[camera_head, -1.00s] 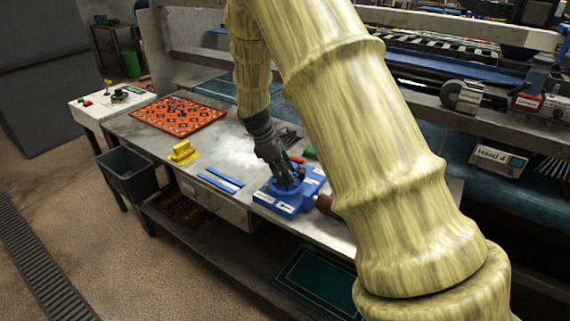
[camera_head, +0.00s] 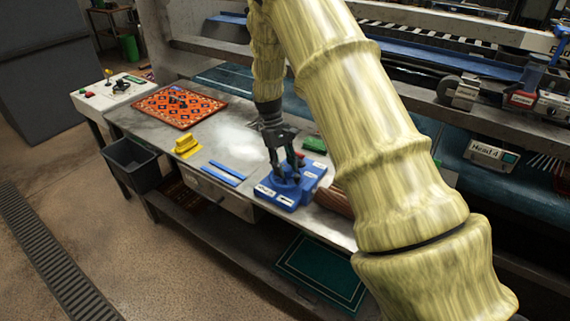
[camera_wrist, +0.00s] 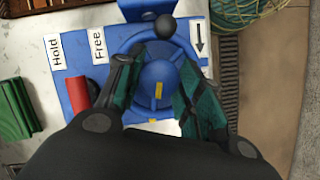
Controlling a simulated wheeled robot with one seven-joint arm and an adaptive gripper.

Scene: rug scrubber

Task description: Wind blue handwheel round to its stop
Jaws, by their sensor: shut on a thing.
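The blue handwheel (camera_wrist: 158,70) sits on a blue base (camera_head: 290,197) at the bench's front edge. In the wrist view it is a round blue disc with a yellow mark, and a dark knob (camera_wrist: 165,26) stands at its rim. My gripper (camera_head: 287,178) points down over the wheel. In the wrist view its two green-padded fingers (camera_wrist: 158,98) straddle the wheel's raised blue middle bar and are shut on it. Labels "Hold" (camera_wrist: 54,52) and "Free" (camera_wrist: 98,46) and an arrow label (camera_wrist: 199,38) lie around the wheel. A red handle (camera_wrist: 76,94) stands left of it.
Blue strips (camera_head: 226,172), a yellow block (camera_head: 186,146) and an orange patterned rug (camera_head: 180,106) lie left along the bench. A green block (camera_head: 315,144) sits behind the base. A brown roll (camera_head: 335,200) lies close on its right.

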